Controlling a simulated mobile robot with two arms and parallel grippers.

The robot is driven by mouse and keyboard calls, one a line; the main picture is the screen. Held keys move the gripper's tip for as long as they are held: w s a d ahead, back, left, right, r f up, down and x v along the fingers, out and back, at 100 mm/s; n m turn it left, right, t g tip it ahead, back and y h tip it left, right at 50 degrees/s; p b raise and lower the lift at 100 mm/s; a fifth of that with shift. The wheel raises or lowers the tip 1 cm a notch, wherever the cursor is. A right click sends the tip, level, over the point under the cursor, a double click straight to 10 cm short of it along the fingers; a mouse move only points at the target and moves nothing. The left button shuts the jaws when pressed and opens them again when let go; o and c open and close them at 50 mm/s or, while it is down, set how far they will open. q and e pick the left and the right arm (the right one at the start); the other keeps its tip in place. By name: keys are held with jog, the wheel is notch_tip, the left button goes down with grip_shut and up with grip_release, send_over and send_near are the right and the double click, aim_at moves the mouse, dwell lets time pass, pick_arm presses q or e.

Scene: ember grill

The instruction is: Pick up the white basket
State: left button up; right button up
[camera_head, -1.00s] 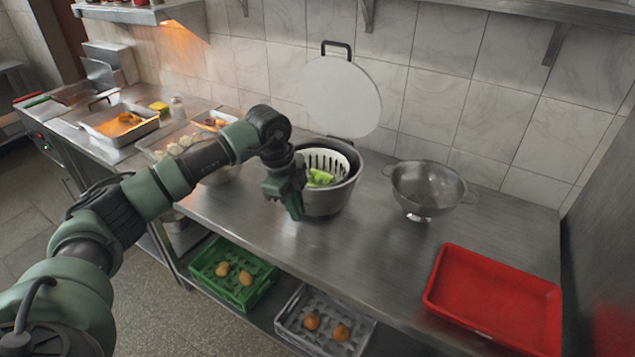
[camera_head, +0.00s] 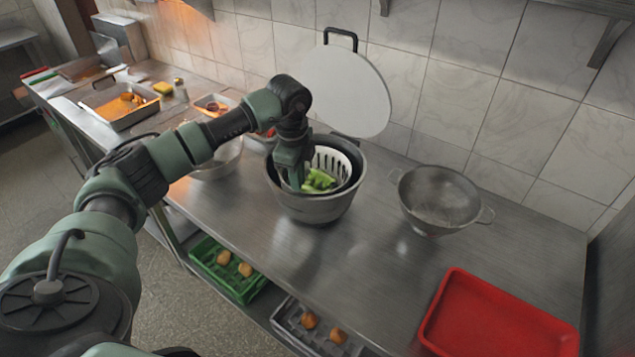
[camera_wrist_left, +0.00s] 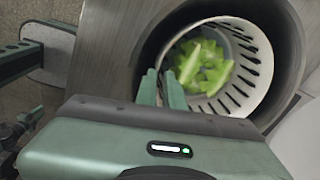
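The white slotted basket (camera_head: 333,163) sits inside a grey metal pot (camera_head: 318,208) on the steel counter, with green leafy pieces (camera_head: 318,181) in it. The basket also shows in the left wrist view (camera_wrist_left: 252,55), where its left rim is partly hidden by my fingers. My left gripper (camera_head: 291,182) points down into the left side of the pot, at the basket's rim. In the left wrist view its two fingers (camera_wrist_left: 161,88) are slightly apart, one at the outer side of the rim and one at the inner side. Contact cannot be made out. My right gripper is out of view.
A round white lid (camera_head: 345,90) stands upright behind the pot. A metal colander (camera_head: 436,203) is to the right, a red tray (camera_head: 500,318) at front right. A steel bowl (camera_head: 222,160) is left of the pot. Crates, one green (camera_head: 228,270), sit below.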

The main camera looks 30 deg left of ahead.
pick_arm(q)
notch_tip(320, 180, down, 5)
jog(key=p, duration=0.3)
jog(key=shift+w+f, duration=0.1)
jog(key=shift+f, duration=0.4)
grip_shut()
jog(key=shift+w+r, duration=0.1)
jog(key=shift+r, duration=0.05)
dwell(0.9)
